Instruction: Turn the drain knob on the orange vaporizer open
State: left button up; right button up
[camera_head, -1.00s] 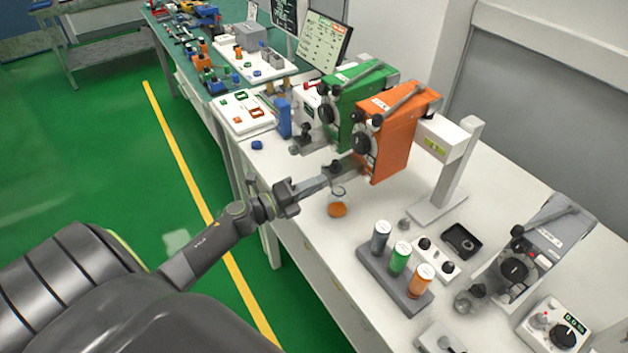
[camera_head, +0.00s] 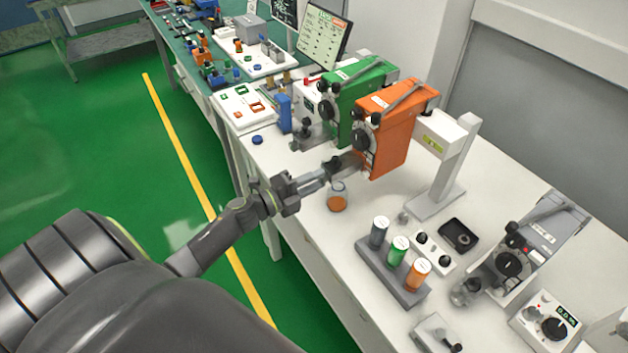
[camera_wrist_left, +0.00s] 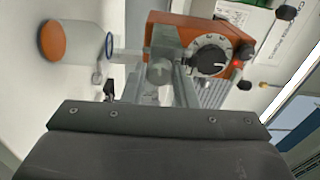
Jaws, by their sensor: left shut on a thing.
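The orange vaporizer (camera_head: 392,140) stands on the white bench. In the left wrist view its orange body (camera_wrist_left: 172,28) and black dial (camera_wrist_left: 208,60) show behind the fingers. My left gripper (camera_head: 338,166) reaches from the left to its lower front. In the left wrist view the gripper (camera_wrist_left: 162,76) is shut on a small grey drain knob (camera_wrist_left: 160,70) between its fingertips. The fingers partly hide the knob, and its exact angle is unclear. A flask with orange liquid (camera_head: 337,202) stands below the fingertips. It also shows in the left wrist view (camera_wrist_left: 75,44). My right gripper is not in view.
A green vaporizer (camera_head: 350,100) stands directly left of the orange one. A grey rack (camera_head: 392,274) of capped bottles and a grey vaporizer (camera_head: 525,255) stand at the right on the white bench (camera_head: 290,165). A white stand (camera_head: 447,175) is right of the orange vaporizer.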

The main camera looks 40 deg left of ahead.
pick_arm(q)
jog(key=o, duration=1)
jog(key=shift+s+a+f, duration=0.1)
jog(key=shift+s+a, duration=0.05)
jog(key=shift+s, duration=0.15)
jog(key=b+v, duration=0.4)
jog(key=v, duration=1.2)
jog(key=shift+s+b, duration=0.35)
jog(key=shift+b, duration=0.05)
jog(key=shift+a+f, duration=0.1)
jog(key=shift+a, duration=0.05)
